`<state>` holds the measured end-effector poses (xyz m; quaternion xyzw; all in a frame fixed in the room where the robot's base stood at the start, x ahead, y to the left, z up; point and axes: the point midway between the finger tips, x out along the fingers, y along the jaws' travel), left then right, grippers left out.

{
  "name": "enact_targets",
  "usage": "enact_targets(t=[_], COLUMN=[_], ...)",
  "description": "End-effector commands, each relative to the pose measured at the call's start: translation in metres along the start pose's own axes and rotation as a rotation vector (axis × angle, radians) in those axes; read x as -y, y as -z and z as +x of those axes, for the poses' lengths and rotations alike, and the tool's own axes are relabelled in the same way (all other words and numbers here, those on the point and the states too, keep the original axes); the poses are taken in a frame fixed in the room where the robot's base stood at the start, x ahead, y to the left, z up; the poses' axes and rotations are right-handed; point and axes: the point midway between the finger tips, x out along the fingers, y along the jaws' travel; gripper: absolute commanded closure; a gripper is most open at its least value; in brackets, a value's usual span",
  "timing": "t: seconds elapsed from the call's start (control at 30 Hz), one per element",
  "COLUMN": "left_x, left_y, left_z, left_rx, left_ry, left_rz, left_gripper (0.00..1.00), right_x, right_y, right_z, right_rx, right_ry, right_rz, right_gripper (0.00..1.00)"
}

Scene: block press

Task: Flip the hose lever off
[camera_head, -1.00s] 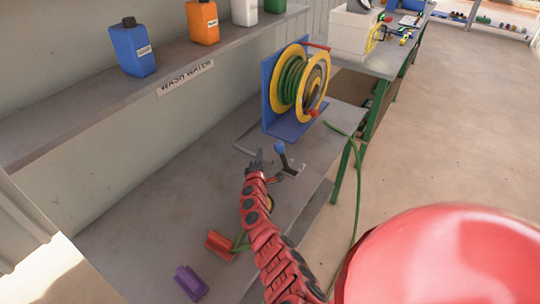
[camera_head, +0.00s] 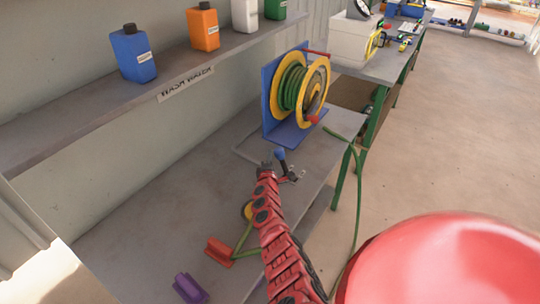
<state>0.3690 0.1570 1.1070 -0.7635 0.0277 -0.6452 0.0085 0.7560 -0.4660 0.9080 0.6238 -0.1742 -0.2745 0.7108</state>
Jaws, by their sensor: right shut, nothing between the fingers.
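The hose lever (camera_head: 281,156) has a blue knob and stands up from a small metal fitting (camera_head: 292,177) on the grey bench, in front of the hose reel. My right gripper (camera_head: 267,167) is at the end of the red arm, just left of the lever and very close to it. It is shut and empty. I cannot tell whether it touches the lever. The green hose is wound on the yellow reel (camera_head: 300,88) with its blue stand. My left gripper does not show.
A red block (camera_head: 219,252) and a purple block (camera_head: 189,288) lie on the bench (camera_head: 165,222) at the near left. A loose green hose (camera_head: 357,195) hangs off the bench's right edge. Bottles, one blue (camera_head: 133,55) and one orange (camera_head: 203,28), stand on the wall shelf.

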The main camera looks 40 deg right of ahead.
Motion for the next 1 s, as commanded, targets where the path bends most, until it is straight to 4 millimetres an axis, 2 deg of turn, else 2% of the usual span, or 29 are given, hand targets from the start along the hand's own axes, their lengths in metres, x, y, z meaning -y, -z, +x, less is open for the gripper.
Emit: enact_targets(t=[0.73,1.0], left_x=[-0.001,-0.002], left_y=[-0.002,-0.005], left_z=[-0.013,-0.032], left_rx=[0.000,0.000], left_ry=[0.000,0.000], left_rz=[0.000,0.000], left_gripper=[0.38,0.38], right_x=[-0.002,0.000], right_y=[-0.012,-0.026], right_z=[-0.007,-0.014], right_rx=[0.000,0.001], right_ry=[-0.047,-0.098], right_rz=[0.079,0.166], right_gripper=[1.00,1.00])
